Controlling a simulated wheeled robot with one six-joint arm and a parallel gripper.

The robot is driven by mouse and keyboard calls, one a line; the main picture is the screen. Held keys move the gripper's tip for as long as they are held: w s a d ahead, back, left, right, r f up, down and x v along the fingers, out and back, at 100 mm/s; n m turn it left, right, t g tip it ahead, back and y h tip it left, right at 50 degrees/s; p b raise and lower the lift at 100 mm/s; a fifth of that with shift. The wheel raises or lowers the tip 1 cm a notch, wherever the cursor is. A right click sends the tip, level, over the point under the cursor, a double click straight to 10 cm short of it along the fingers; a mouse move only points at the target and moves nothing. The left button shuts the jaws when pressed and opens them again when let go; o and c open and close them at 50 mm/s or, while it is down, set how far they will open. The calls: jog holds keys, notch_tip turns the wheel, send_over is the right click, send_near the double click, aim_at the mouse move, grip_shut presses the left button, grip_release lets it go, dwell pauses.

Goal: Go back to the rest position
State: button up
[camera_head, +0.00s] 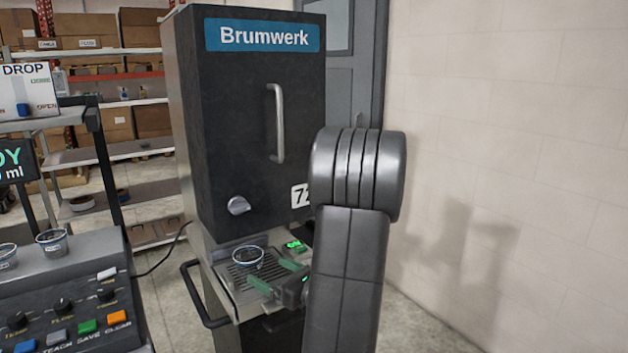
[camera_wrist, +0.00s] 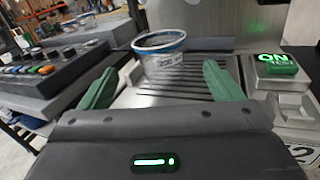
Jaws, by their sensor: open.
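My gripper (camera_head: 277,275) has two green fingers and is low in front of the black Brumwerk dispenser (camera_head: 250,110). In the wrist view my gripper (camera_wrist: 160,90) is open, its fingers apart at left and right. A clear cup (camera_head: 248,257) with a blue rim stands upright on the dispenser's slatted drip tray (camera_head: 228,275). In the wrist view the cup (camera_wrist: 160,60) is just beyond the fingertips and between their lines; I cannot tell whether a finger touches it. A green lit ON button (camera_wrist: 277,64) is to the right of the tray.
A control panel (camera_head: 70,300) with knobs and coloured buttons is at the left, with two cups (camera_head: 52,243) behind it. A black rail (camera_head: 198,300) sticks out at the dispenser's front left. Shelves with boxes (camera_head: 85,30) stand behind. A pale wall (camera_head: 520,130) is at the right.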

aim_at(257, 265)
jog(key=p+x, duration=0.1)
jog(key=x, duration=0.7)
jog(key=shift+a, duration=0.1)
jog(key=r+p, duration=0.2)
jog(key=r, duration=0.1)
jog(key=shift+w+a+p, duration=0.2)
jog(key=shift+w+p, duration=0.05)
jog(key=shift+p, duration=0.05)
jog(key=s+a+r+v, duration=0.1)
jog(key=s+v, duration=0.1)
jog(key=v, duration=1.4)
jog(key=shift+a, duration=0.25)
